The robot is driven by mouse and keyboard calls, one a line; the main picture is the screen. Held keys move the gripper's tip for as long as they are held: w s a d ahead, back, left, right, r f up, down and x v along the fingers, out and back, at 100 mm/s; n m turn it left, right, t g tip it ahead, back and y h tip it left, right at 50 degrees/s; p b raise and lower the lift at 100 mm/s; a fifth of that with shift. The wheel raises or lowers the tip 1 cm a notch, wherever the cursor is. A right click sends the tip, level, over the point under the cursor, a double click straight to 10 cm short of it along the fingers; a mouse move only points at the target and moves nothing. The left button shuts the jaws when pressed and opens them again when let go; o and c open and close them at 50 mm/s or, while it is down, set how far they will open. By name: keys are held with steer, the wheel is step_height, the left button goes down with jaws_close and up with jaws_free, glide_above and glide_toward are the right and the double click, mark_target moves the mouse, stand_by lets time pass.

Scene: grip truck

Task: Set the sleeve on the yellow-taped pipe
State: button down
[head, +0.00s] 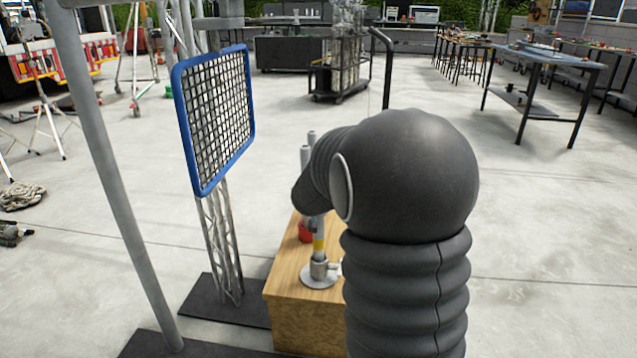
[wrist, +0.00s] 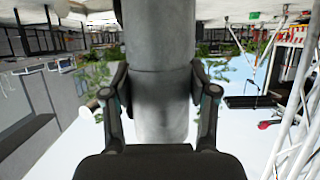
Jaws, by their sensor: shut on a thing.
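The yellow-taped pipe (head: 319,243) stands upright from a round grey flange (head: 319,277) on a wooden box (head: 300,325) in the head view. Its upper part runs up behind the end of my arm. In the wrist view my gripper (wrist: 160,95) has its two fingers on either side of a grey cylinder, which I take to be the sleeve (wrist: 160,105). A seam line crosses the cylinder near the fingertips. In the head view my arm hides most of the gripper, and I cannot tell how the sleeve sits relative to the pipe.
A red object (head: 305,232) stands on the box behind the pipe. A blue-framed mesh panel (head: 217,115) on a truss (head: 222,245) rises to the left, with a grey pole (head: 115,180) nearer. Open concrete floor (head: 550,250) lies to the right; work tables stand farther back.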

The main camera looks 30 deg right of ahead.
steer(key=shift+f+b, duration=1.65)
steer(key=shift+f, duration=0.5)
steer(key=shift+f, duration=0.35)
steer(key=shift+c, duration=2.1)
jaws_free()
steer(key=shift+o, duration=0.9)
steer(key=shift+f, duration=0.1)
steer(key=v, duration=1.2)
